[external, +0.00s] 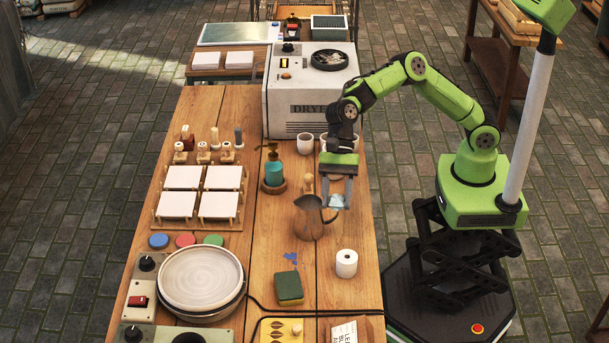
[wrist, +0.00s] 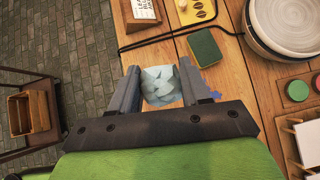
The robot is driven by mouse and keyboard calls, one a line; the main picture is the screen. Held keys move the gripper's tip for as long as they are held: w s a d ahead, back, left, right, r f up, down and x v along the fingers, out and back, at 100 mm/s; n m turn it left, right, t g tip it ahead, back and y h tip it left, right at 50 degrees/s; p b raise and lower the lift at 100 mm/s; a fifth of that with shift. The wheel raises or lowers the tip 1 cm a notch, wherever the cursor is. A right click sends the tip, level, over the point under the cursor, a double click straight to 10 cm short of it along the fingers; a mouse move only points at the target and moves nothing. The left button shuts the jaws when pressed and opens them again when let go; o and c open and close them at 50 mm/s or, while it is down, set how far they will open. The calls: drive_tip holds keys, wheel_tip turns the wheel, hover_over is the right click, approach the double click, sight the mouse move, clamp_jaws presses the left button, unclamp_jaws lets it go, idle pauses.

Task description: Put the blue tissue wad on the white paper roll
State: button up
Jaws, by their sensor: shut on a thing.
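The pale blue crumpled tissue wad (wrist: 162,86) is between the two fingers of my gripper (wrist: 160,92) in the wrist view. In the external view my gripper (external: 336,203) points down and is shut on the wad, holding it above the table near the brown pitcher. The white paper roll (external: 346,263) stands upright on the table, nearer the camera than my gripper and apart from the wad. In the wrist view I cannot make out the roll clearly; the wad seems to cover it.
The brown pitcher (external: 308,217) stands just left of my gripper. A green and yellow sponge (external: 289,288) lies left of the roll, by blue paint spots. A wooden sign (external: 350,331) and a black cable are at the front. White cups (external: 305,143) stand behind by the dryer.

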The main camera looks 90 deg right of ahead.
sight(347, 256)
drive_tip(key=shift+n+g, duration=0.5)
drive_tip(key=shift+n, duration=0.1)
drive_tip(key=s+f+b, duration=0.1)
drive_tip(key=f, duration=0.4)
drive_tip(key=s+a+f+b, duration=0.1)
drive_tip(key=f, duration=0.4)
drive_tip(key=s+a+f+b, duration=0.1)
drive_tip(key=f, duration=0.4)
drive_tip(key=shift+s+a+b, duration=0.15)
drive_tip(key=shift+s+b, duration=0.05)
drive_tip(key=shift+b, duration=0.1)
drive_tip(key=shift+f, duration=0.1)
drive_tip(key=o, duration=1)
